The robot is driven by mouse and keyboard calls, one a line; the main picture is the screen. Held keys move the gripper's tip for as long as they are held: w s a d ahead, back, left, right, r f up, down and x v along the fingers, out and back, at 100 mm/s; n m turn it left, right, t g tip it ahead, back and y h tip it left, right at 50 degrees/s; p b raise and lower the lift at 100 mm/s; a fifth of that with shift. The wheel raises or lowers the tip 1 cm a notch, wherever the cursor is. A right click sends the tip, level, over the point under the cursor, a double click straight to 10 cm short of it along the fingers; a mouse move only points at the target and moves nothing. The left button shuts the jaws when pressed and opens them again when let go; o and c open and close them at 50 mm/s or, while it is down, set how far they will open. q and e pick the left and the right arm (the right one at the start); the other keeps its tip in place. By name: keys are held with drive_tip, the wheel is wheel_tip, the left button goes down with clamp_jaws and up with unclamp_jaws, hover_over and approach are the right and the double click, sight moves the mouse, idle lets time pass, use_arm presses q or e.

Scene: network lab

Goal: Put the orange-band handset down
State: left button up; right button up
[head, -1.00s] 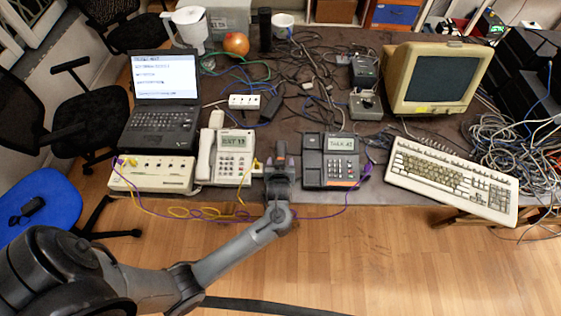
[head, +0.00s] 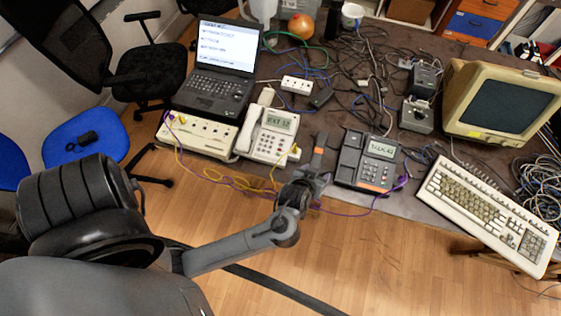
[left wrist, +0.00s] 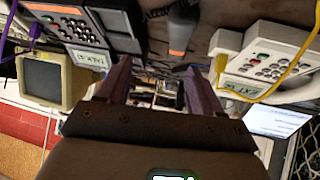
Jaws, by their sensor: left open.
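The dark handset with the orange band (head: 319,151) lies on the table between the white phone (head: 268,136) and the dark phone (head: 367,160). My left gripper (head: 311,175) is at the table's front edge, just on the near side of the handset. In the left wrist view the handset (left wrist: 181,32) shows beyond my two open fingers (left wrist: 157,70), apart from them, with nothing between them. The dark phone's display reads TALK, and no handset is seen on its left part. The white phone has its own white handset in place. My right gripper is not in view.
A beige box with cables (head: 196,134) and a laptop (head: 217,72) stand at the left. A keyboard (head: 485,213) and an old monitor (head: 500,105) stand at the right. Yellow and purple cables (head: 238,184) hang along the front edge near my gripper.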

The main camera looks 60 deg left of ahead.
use_arm(q)
drive_tip(key=s+d+r+m+g+h, duration=0.1)
drive_tip(key=s+m, duration=0.3)
drive_tip(key=s, duration=0.4)
drive_tip(key=s+d+r+m+g+h, duration=0.2)
drive_tip(key=s+r+m+g+h, duration=0.1)
drive_tip(key=s, duration=0.6)
drive_tip(key=shift+d+r+m+g, duration=0.15)
drive_tip(key=shift+r+m+g, duration=0.2)
drive_tip(key=shift+m+g, duration=0.25)
wheel_tip(320, 180, up, 28)
drive_tip(key=p, duration=2.7)
drive_tip(key=shift+f+p, duration=0.15)
drive_tip(key=shift+p, duration=0.2)
